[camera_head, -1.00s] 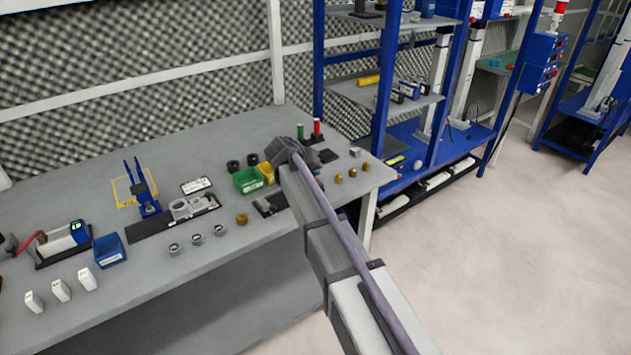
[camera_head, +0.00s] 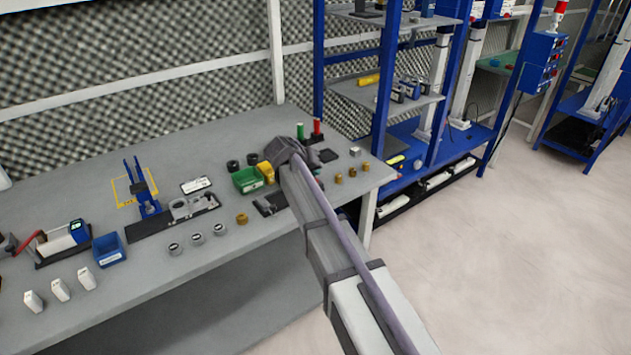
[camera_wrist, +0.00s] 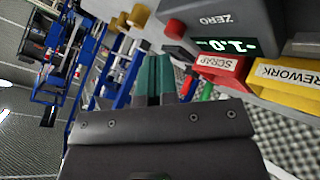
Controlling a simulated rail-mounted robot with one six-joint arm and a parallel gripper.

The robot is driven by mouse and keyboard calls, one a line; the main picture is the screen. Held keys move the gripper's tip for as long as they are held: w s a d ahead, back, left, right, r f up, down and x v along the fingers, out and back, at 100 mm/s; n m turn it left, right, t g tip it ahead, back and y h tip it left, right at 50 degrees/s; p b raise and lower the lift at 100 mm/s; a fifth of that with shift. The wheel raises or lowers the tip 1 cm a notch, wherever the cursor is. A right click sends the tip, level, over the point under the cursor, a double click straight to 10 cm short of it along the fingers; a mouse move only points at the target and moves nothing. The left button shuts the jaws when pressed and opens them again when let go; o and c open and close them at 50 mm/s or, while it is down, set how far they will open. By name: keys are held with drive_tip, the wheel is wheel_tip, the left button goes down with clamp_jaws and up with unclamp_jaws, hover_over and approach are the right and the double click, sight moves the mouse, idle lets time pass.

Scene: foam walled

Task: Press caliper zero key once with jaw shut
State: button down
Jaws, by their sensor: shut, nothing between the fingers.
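In the wrist view a dark grey caliper readout (camera_wrist: 240,22) sits at the upper right, with the word ZERO on its face. Its lit display (camera_wrist: 228,45) shows digits that look like -1.0, partly cut by the view. A round red key (camera_wrist: 175,28) stands out beside the ZERO label. My gripper (camera_wrist: 153,62) is shut and empty, its teal fingertips side by side just below and left of the red key in the picture. A gap shows between tips and key. In the head view my arm hides the fingertips, and I cannot make out the caliper jaw.
In the wrist view a red SCRAP bin (camera_wrist: 218,70) and a yellow REWORK bin (camera_wrist: 288,82) lie close by. In the head view a green bin (camera_head: 247,181), several brass pieces (camera_head: 352,172) and a red post (camera_head: 318,128) stand near my wrist on the grey bench (camera_head: 215,265).

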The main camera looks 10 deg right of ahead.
drive_tip(key=shift+f, duration=0.3)
drive_tip(key=shift+f+b, duration=0.5)
drive_tip(key=shift+b, duration=0.15)
drive_tip(key=shift+r, duration=0.15)
idle(0.5)
drive_tip(key=shift+r+p, duration=0.8)
drive_tip(key=shift+p, duration=0.15)
wheel_tip(320, 180, up, 5)
drive_tip(key=p, duration=0.5)
